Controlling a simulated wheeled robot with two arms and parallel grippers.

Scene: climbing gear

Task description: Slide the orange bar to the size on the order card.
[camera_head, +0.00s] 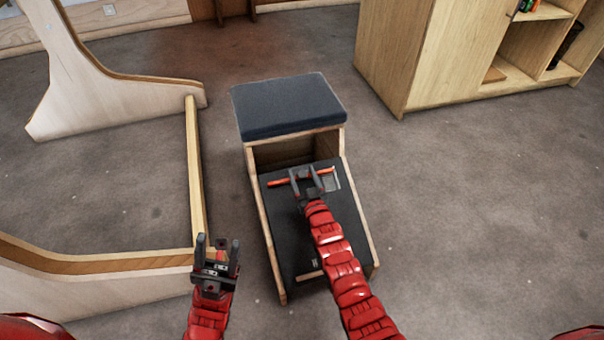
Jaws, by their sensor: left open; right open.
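The orange bar (279,182) lies across the upper part of a black sloped board (290,235) on the front of a wooden fitting stool. My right gripper (304,174) is open over the middle of the bar, with bar showing on both sides of its fingers. I cannot tell whether the fingers touch the bar. My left gripper (217,241) is open and empty, left of the stool and apart from it. A small grey patch (331,184) shows on the board right of the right gripper; any writing is unreadable. I cannot make out an order card.
The stool has a dark blue padded seat (287,105) behind the board. A pale wooden frame (110,97) with a low rail (194,165) stands at the left, close to my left gripper. A wooden shelf unit (415,60) stands at the back right. The floor right of the stool is clear.

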